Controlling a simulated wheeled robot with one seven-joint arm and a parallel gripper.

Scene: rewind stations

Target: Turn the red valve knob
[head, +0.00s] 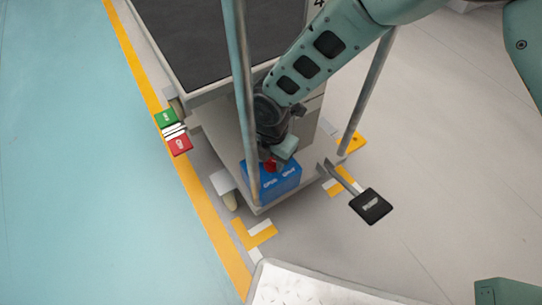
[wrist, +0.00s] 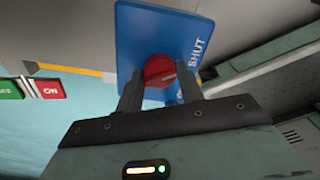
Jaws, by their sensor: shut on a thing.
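The red valve knob (wrist: 158,71) is on a blue panel (wrist: 190,25) with white lettering that reads "SHUT" in the wrist view. My gripper (wrist: 160,88) has its two dark fingers on either side of the knob and is shut on it. A pale line shows on the knob's face. In the head view, the red knob (head: 270,165) shows only in part on the blue panel (head: 284,184), low on the station. My gripper (head: 283,150) comes down from above and hides much of the knob there.
A grey upright post (head: 241,90) stands just left of my gripper, another post (head: 368,90) to its right. Green (head: 165,118) and red (head: 180,145) labelled pieces are at left. A black pedal-like plate (head: 370,206) sticks out at right. Open floor (head: 460,160) lies right.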

